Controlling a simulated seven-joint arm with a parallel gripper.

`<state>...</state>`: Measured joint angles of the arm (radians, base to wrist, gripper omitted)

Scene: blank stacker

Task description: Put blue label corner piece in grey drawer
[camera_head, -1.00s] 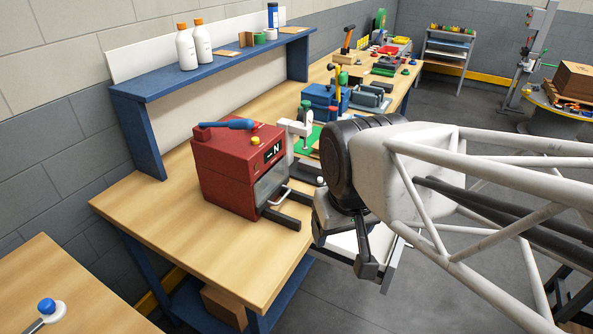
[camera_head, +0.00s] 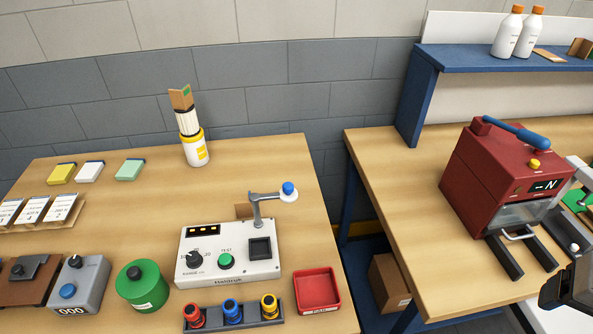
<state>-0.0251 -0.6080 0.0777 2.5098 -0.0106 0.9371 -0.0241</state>
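No corner piece with a clearly blue label shows. A brown corner-shaped piece (camera_head: 181,98) with a green mark stands atop a white and yellow container on the left table. Another brown piece (camera_head: 579,47) stands on the blue shelf at the right edge, its label not readable. A pale grey surface (camera_head: 556,319) below the right table's front edge may be part of the grey drawer; most of it is cut off. The dark end of my arm, with my gripper (camera_head: 568,292), is only partly in view at the lower right; its fingers cannot be made out.
The left table holds a tester (camera_head: 228,249) with a bent arm, a red tray (camera_head: 317,290), a green canister (camera_head: 142,285) and colored knobs. A red machine (camera_head: 505,175) stands on the right table. A gap separates the tables, with a cardboard box (camera_head: 390,283) low in it.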

